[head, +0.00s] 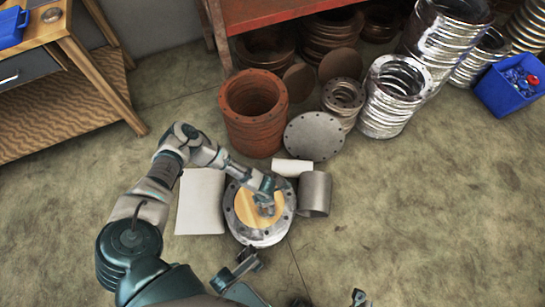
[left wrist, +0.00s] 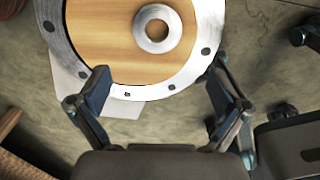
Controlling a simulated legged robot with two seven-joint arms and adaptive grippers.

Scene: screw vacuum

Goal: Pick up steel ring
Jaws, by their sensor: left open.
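A small steel ring (left wrist: 157,47) with a round hole lies flat on a light wooden disc (left wrist: 100,30) in the left wrist view. The disc sits inside a grey metal flange (left wrist: 205,70) with bolt holes. The flange (head: 245,236) and the wooden disc (head: 247,206) also show in the head view, on the floor. My left gripper (head: 266,209) is over the disc; in the head view it hides the small ring. In the left wrist view my left gripper (left wrist: 157,85) is open and empty, its fingers wide apart, with the ring beyond the fingertips.
A grey sheet (head: 201,202) lies left of the flange. A white roll (head: 292,168) and a grey cylinder (head: 314,194) lie right of it. Rusty rings (head: 254,118) and a metal disc (head: 314,136) stand behind.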

